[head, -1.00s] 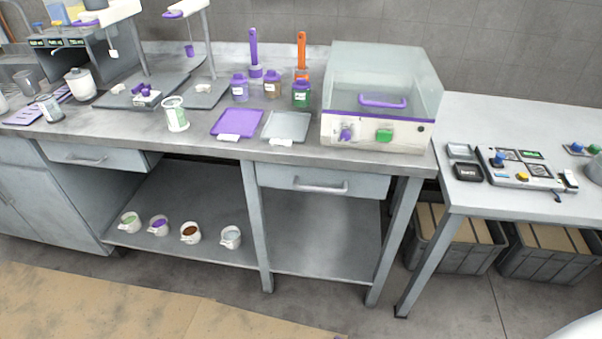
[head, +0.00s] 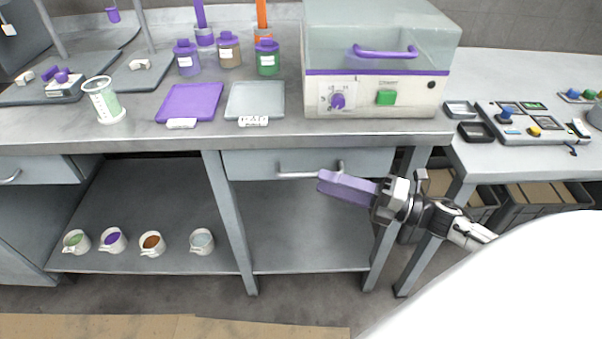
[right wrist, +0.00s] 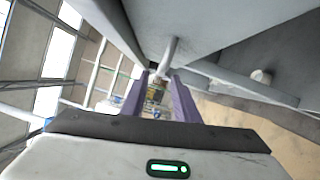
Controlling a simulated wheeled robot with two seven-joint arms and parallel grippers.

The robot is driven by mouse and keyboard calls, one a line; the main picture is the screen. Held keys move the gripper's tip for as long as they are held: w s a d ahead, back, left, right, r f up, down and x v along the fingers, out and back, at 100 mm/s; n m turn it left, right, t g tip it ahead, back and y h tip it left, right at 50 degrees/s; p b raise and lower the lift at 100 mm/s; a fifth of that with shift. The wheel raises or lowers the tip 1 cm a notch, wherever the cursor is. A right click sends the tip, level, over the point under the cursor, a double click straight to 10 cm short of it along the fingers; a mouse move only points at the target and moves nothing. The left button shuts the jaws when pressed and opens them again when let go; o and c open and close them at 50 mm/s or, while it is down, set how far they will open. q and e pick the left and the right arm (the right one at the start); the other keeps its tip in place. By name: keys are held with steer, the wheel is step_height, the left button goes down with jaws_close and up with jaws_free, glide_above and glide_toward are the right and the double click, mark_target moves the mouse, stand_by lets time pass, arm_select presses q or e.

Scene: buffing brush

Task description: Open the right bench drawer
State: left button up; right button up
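The right bench drawer (head: 245,164) is a grey front under the bench top, flush in its frame, with a grey bar handle (head: 297,174). My right gripper (head: 322,182) has purple fingers and is at the right end of the handle, pointing left. In the right wrist view, the gripper (right wrist: 158,76) has its fingers apart. The handle (right wrist: 171,50) shows just ahead of the fingertips, in line with the gap. I cannot tell whether it touches them or lies between them. My left gripper is not in view.
The bench top (head: 140,138) above holds a glass-lidded box (head: 375,75), a purple tray (head: 190,102) and bottles. Several cups stand on the lower shelf (head: 150,200). A bench leg (head: 230,225) is left of the drawer. A side table (head: 500,75) stands at right.

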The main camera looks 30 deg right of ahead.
mark_target(303, 175)
steer(key=x, duration=0.6)
steer(key=shift+w+a, duration=0.2)
steer(key=shift+w, duration=0.1)
jaws_close()
